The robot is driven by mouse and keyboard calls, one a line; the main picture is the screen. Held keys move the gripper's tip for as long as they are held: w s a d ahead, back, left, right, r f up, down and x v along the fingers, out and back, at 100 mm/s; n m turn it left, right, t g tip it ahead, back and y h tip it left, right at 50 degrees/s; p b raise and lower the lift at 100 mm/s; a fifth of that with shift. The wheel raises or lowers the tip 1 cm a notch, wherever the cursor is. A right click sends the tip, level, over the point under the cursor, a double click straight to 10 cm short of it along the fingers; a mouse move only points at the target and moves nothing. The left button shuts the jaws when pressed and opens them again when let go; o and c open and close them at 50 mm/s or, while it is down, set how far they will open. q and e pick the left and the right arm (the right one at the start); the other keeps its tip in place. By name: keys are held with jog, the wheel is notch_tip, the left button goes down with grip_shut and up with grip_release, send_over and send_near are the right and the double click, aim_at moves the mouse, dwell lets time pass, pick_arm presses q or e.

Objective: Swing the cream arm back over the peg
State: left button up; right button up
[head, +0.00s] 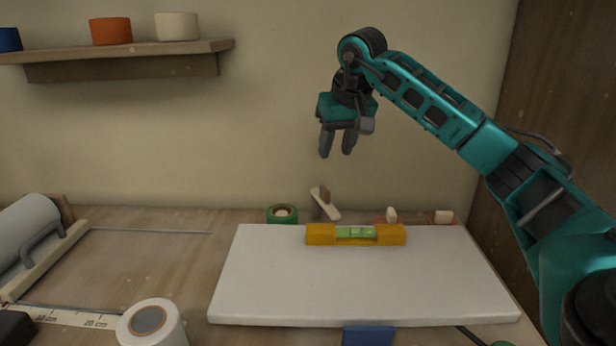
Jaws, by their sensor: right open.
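A short cream bar (328,207), which looks like the cream arm, stands tilted at the back of the table behind the white board, its upper end to the left. A small brown piece (324,194) shows at it; I cannot tell whether they are joined. I cannot tell for certain which thing is the peg. A small cream piece (391,214) stands upright on a reddish base to the right. My right gripper (337,150) is open and empty, fingers down, in the air above the cream bar. My left gripper is out of view.
A white board (290,285) fills the middle of the table, with a yellow level (320,236) near its back edge. A green ring (282,214) and another cream piece (444,217) stand behind it. A white roll (152,324) stands front left. A shelf (125,51) hangs upper left.

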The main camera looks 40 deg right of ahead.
aim_at(325, 189)
jog(key=b+x, duration=0.1)
jog(key=x, duration=1.1)
jog(key=shift+w+d+f+b, duration=0.1)
jog(key=shift+d+f+b, duration=0.05)
jog(key=shift+f+b, duration=0.2)
jog(key=shift+r, duration=0.1)
jog(key=shift+c, duration=0.2)
grip_shut()
